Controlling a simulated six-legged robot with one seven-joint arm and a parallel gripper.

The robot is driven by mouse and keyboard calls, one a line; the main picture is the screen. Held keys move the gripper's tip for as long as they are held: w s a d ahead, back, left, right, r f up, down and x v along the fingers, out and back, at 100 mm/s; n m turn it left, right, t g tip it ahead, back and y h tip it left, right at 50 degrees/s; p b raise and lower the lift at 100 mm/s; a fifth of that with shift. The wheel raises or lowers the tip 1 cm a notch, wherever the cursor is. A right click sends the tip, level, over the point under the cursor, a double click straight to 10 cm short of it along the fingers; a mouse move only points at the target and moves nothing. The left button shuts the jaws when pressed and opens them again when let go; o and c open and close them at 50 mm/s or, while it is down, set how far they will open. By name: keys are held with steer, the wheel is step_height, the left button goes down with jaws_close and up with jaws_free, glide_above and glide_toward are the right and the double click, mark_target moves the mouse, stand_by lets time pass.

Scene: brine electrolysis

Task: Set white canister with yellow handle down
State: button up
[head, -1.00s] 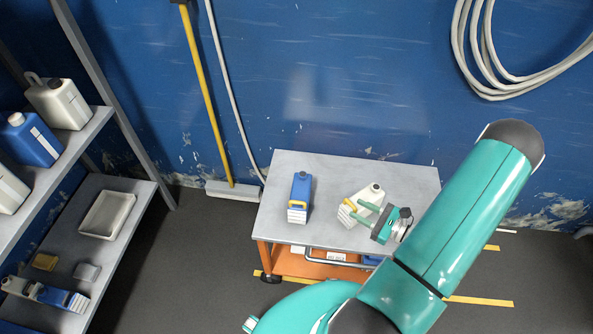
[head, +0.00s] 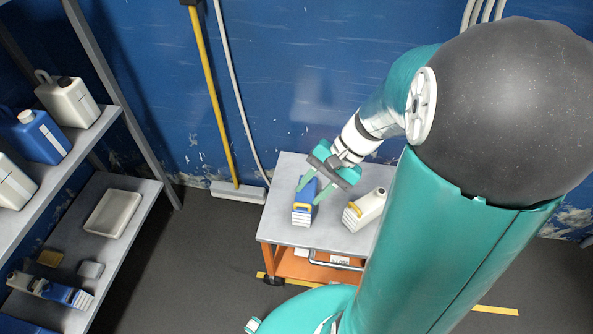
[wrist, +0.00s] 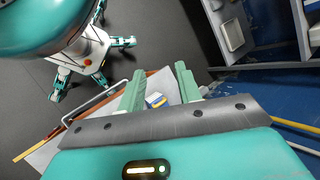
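The white canister with the yellow handle (head: 369,207) rests on the grey top of the cart (head: 330,237), on its right part. My gripper (head: 308,196) is apart from it, to its left.
A shelf (head: 142,193) at the left holds several canisters, a white tray (head: 113,213) and small boxes. A yellow-handled broom (head: 212,95) leans on the blue wall behind the cart. The cart's front strip is clear.

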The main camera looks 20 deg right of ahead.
steer(key=s+a+r+n+t+h, duration=0.2)
steer(key=a+r+n+h, duration=0.1)
steer(key=r, duration=0.4)
steer(key=s+a+r+n+t+h, duration=0.3)
steer(key=r+n+h, duration=0.1)
steer(key=r+n, duration=0.2)
steer(key=shift+a+r, duration=0.15)
steer(key=shift+r, duration=0.6)
steer(key=shift+s, duration=0.15)
